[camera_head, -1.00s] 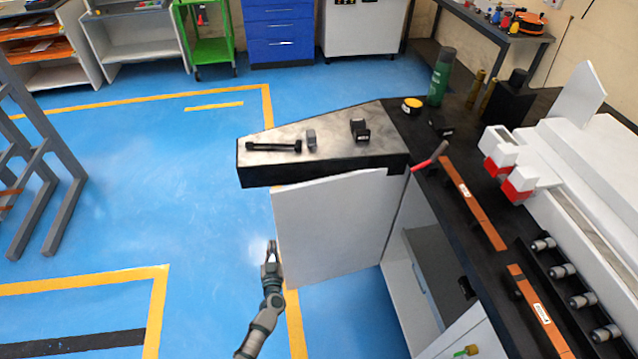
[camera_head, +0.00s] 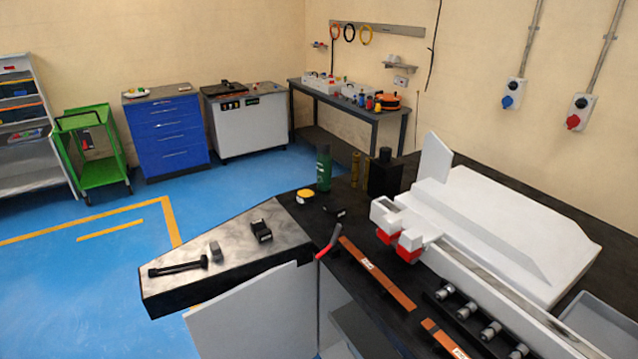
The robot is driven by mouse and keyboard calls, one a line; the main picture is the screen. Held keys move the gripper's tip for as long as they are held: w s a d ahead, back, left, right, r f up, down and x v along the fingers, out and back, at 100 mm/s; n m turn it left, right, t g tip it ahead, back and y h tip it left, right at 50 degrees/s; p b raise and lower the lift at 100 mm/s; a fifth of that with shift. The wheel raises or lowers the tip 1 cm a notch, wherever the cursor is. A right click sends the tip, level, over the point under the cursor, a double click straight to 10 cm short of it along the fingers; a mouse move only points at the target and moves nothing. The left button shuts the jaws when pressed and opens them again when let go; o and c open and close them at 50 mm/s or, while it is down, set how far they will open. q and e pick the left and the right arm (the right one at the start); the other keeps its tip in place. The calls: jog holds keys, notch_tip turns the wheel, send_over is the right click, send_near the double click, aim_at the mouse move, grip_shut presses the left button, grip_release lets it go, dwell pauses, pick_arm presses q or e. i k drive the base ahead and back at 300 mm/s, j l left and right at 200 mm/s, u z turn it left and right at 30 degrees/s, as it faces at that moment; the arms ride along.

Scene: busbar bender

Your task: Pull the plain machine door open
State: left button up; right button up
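The plain machine door (camera_head: 256,318) is a flat white panel at the bottom of the head view. It stands swung out from the machine's front, below the dark side table. Its lower part is cut off by the picture's edge. To its right, part of the machine's open interior (camera_head: 352,328) shows. Neither of my grippers is in view, so I cannot see whether either touches the door.
The black machine top (camera_head: 378,318) holds copper bars (camera_head: 376,272), a white bending unit (camera_head: 500,235) and a green bottle (camera_head: 323,168). A side table (camera_head: 221,256) juts left above the door. Blue floor is free at the left.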

aim_at(272, 314)
jog(key=j+z, duration=0.1)
jog(key=z, duration=0.55)
jog(key=j+z, duration=0.25)
jog(key=j, duration=0.15)
jog(key=k+j+z, duration=0.2)
jog(key=j, duration=0.15)
jog(key=j+z, duration=0.25)
jog(key=j, duration=0.15)
jog(key=k+j+z, duration=0.2)
jog(key=j, duration=0.2)
jog(key=j+z, duration=0.25)
jog(key=k+j, duration=0.05)
jog(key=j, duration=0.05)
